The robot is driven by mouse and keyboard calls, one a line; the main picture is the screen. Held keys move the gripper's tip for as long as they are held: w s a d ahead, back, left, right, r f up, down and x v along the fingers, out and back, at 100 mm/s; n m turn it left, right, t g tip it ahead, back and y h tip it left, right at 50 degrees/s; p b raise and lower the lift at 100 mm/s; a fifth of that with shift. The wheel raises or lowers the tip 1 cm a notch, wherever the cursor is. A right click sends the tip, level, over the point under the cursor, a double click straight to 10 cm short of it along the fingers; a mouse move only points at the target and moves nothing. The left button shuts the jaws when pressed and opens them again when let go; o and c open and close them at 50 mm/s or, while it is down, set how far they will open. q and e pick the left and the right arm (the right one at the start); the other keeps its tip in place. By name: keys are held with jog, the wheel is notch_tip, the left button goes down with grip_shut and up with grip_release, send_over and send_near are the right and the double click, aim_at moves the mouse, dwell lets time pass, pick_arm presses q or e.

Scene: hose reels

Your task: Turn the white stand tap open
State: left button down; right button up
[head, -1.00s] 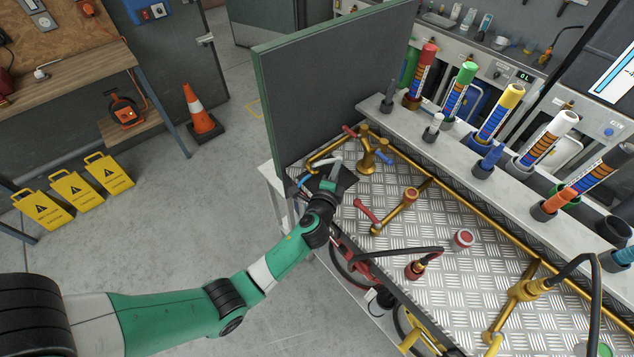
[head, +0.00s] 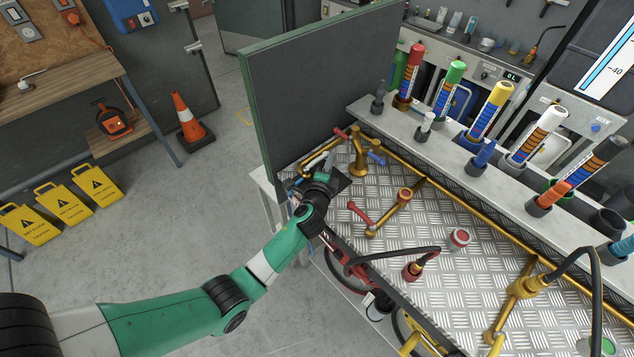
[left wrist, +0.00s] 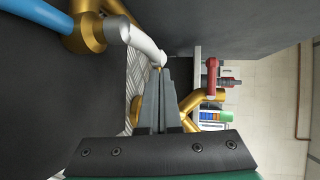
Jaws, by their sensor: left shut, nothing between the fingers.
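In the left wrist view, a white lever (left wrist: 146,43) comes off a brass tap body (left wrist: 87,34), which also carries a blue lever (left wrist: 40,14). My left gripper (left wrist: 159,74) is shut and empty. Its grey fingertips are beside the free end of the white lever; whether they touch it I cannot tell. In the head view, my left gripper (head: 329,161) is at the far left corner of the bench, by the dark panel. The gripper and wrist largely hide the white lever there. My right gripper is not in view.
A brass stand (head: 362,153) with red and blue levers is close to the right of the gripper. A tall dark panel (head: 325,85) stands behind it. Another brass tap with a red lever (head: 360,214) and a red button (head: 460,238) are on the tread-plate bench (head: 440,215).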

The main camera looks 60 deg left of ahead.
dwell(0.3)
pick_arm(q)
jog(key=shift+s+d+r, duration=0.1)
jog(key=shift+s+d, duration=0.05)
jog(key=shift+s, duration=0.05)
jog(key=p+v, duration=0.3)
jog(key=v, duration=0.8)
